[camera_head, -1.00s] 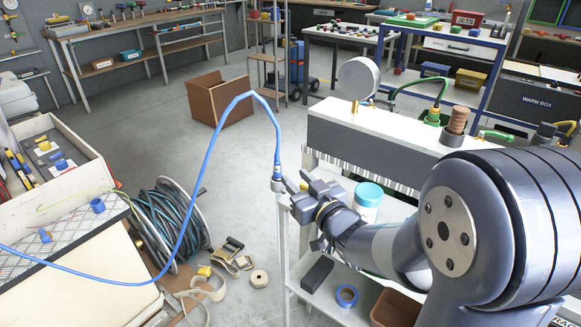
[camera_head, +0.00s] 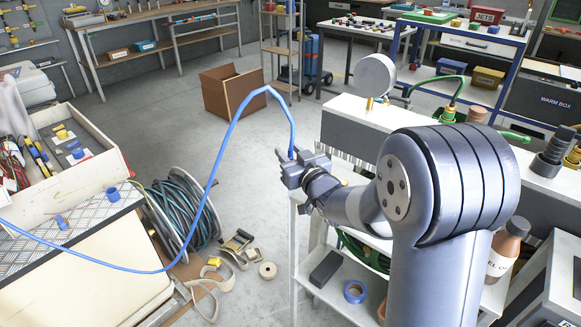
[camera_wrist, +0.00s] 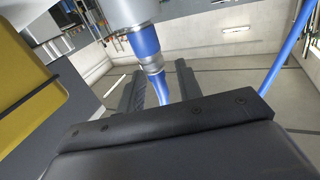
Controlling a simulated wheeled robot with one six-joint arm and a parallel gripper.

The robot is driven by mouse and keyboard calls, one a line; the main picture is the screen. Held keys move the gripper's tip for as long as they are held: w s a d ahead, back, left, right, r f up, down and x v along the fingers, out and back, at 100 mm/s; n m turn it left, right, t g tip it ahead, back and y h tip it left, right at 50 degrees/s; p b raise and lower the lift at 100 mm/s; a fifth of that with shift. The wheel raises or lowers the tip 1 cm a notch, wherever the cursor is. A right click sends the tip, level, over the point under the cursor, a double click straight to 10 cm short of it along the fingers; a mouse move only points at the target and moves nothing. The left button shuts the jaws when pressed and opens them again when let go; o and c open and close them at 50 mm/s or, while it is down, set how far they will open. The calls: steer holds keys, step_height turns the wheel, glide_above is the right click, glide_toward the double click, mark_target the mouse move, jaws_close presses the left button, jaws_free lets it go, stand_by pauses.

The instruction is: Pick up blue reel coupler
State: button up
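The blue reel coupler is at the end of the blue hose (camera_head: 227,128). In the wrist view the coupler (camera_wrist: 151,67) shows as a silver collar with blue parts, between my two dark fingers. In the head view my gripper (camera_head: 288,163) is at the hose end, up in the air above the left edge of the white cart, and hides most of the coupler. My gripper appears shut on the coupler, though the exact contact is partly hidden. The hose arches up from my gripper, then drops left across the worktop.
The white cart (camera_head: 345,105) with shelves is beside and below my arm; a blue tape roll (camera_head: 355,291) lies on its lower shelf. A hose reel (camera_head: 188,212) and straps (camera_head: 240,262) are on the floor. A cardboard box (camera_head: 232,95) stands behind; open floor lies between.

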steer(key=shift+c, duration=0.5)
jaws_close()
